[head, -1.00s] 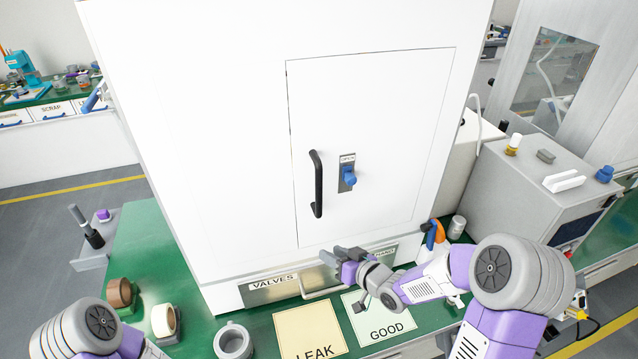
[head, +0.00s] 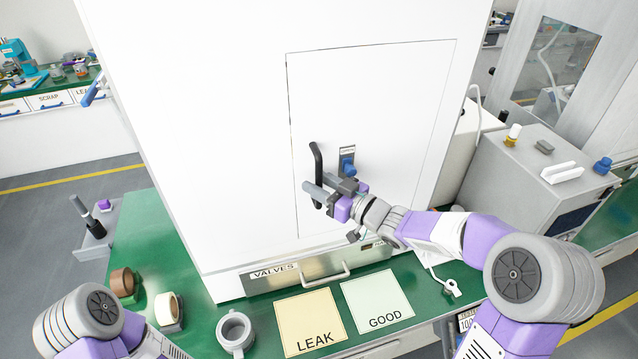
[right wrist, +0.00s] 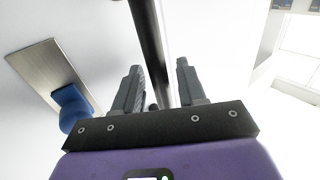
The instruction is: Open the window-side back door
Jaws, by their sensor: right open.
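The white back door (head: 390,110) is a panel in the tall white cabinet, and it is shut. Its black vertical bar handle (head: 316,160) is near the door's left edge. A blue knob on a metal plate (head: 347,162) sits just right of the handle; it also shows in the right wrist view (right wrist: 70,100). My right gripper (head: 318,192) is at the lower part of the handle. In the right wrist view the open fingers (right wrist: 157,85) have the black bar (right wrist: 150,45) between them, with gaps beside it. My left gripper is out of view; only my left arm shows.
Below the door are a VALVES drawer (head: 290,272), a yellow LEAK mat (head: 310,318) and a pale green GOOD mat (head: 378,300). Tape rolls (head: 166,308) and a grey mug (head: 234,332) stand at the left front. A grey machine (head: 530,180) stands right of the cabinet.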

